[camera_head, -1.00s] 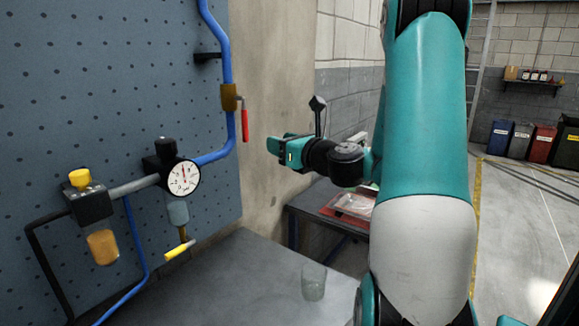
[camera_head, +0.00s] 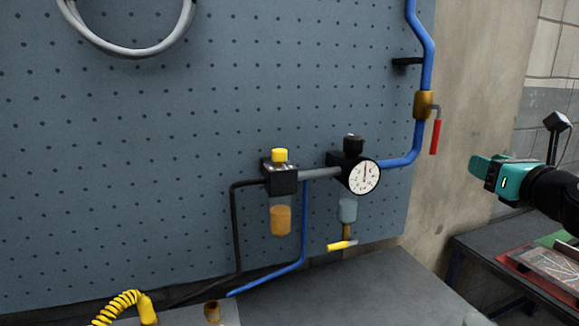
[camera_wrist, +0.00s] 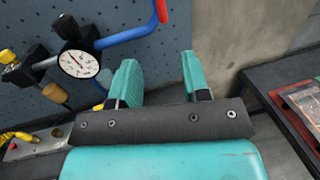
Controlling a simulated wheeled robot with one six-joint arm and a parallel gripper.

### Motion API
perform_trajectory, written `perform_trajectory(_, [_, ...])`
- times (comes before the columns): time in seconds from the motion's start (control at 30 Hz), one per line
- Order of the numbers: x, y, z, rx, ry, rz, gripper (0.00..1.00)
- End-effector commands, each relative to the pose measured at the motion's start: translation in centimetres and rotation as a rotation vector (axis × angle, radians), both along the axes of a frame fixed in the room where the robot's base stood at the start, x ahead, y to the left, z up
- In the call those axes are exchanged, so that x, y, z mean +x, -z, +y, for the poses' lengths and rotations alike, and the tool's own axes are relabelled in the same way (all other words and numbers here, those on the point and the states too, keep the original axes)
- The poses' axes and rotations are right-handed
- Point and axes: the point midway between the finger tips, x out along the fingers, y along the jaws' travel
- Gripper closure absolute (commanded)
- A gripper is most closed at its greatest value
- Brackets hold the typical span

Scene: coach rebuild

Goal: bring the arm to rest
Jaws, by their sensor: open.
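My gripper (camera_head: 482,172) is at the right of the head view, teal with a dark wrist, held in the air in front of the bare wall beside the pegboard. In the wrist view my gripper (camera_wrist: 158,85) shows two teal fingers standing apart with nothing between them. It touches nothing that I can see. Most of my arm is outside the head view.
A blue pegboard (camera_head: 130,140) carries a pressure gauge (camera_head: 364,177), a blue pipe and a red-handled valve (camera_head: 435,135). A grey bench top (camera_head: 360,290) lies below. A dark table (camera_head: 480,250) with a red tray stands at right. A coiled yellow hose (camera_head: 125,303) is at lower left.

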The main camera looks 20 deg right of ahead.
Motion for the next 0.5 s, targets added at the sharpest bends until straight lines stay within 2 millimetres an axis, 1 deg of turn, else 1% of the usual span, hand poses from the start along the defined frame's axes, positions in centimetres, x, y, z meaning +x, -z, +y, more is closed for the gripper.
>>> perform_trajectory(0.07, [0.3,0.1,0.8,-0.028,-0.025,0.012,0.57])
perform_trajectory(0.13, [1.1,0.3,2.7,-0.105,-0.092,0.043,0.57])
perform_trajectory(0.17, [1.5,0.5,4.1,-0.157,-0.137,0.061,0.57])
perform_trajectory(0.27, [2.7,1.6,10.3,-0.419,-0.356,0.131,0.57])
perform_trajectory(0.3, [2.8,2.2,13.4,-0.559,-0.472,0.152,0.57])
perform_trajectory(0.33, [2.7,2.7,15.8,-0.672,-0.564,0.162,0.57])
perform_trajectory(0.37, [2.3,3.3,18.2,-0.791,-0.661,0.164,0.57])
perform_trajectory(0.4, [1.6,4.1,21.1,-0.949,-0.787,0.158,0.57])
perform_trajectory(0.47, [0.1,5.2,25.0,-1.182,-0.974,0.121,0.57])
perform_trajectory(0.5, [-1.2,6.0,27.2,-1.335,-1.097,0.082,0.57])
